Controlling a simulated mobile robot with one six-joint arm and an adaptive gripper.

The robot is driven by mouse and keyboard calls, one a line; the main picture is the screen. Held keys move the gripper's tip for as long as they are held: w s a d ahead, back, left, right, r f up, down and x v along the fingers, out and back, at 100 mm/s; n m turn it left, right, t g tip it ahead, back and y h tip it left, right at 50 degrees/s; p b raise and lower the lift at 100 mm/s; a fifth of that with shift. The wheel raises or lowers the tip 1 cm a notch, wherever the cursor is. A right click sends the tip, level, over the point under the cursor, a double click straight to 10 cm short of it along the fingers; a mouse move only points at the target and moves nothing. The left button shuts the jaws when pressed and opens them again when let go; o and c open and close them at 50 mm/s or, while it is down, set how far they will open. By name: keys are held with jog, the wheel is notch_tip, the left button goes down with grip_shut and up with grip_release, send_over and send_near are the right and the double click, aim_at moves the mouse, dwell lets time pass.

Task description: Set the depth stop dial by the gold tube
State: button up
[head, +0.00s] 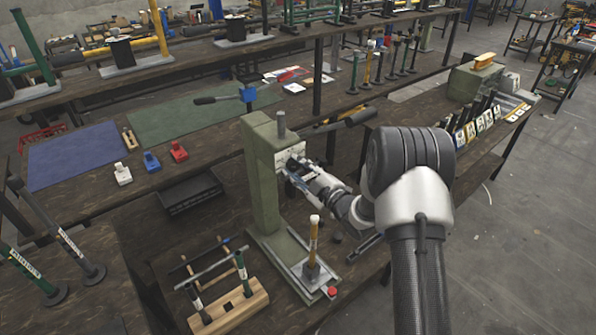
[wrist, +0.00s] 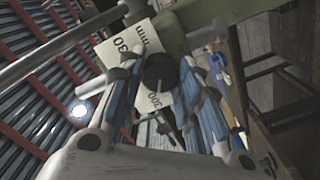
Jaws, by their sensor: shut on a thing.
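The green press (head: 262,185) stands on the near table. My gripper (head: 296,172) is at this plate. In the wrist view its two blue-padded fingers (wrist: 160,85) are shut on the black dial knob (wrist: 159,72). The knob's exact setting cannot be told. The gold tube (head: 314,232) stands upright on the press's base plate, below my gripper. It has a pale top and a lighter band.
A wooden block (head: 230,309) holding dark rods lies left of the press base. A red button (head: 332,292) is at the base's front corner. The press's dark lever (head: 350,121) sticks out right, near my arm. Several marked cards (head: 471,130) stand on the right table.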

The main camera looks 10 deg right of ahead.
jog(key=o, duration=1.1)
jog(key=v, duration=1.2)
jog(key=shift+w+r, duration=0.1)
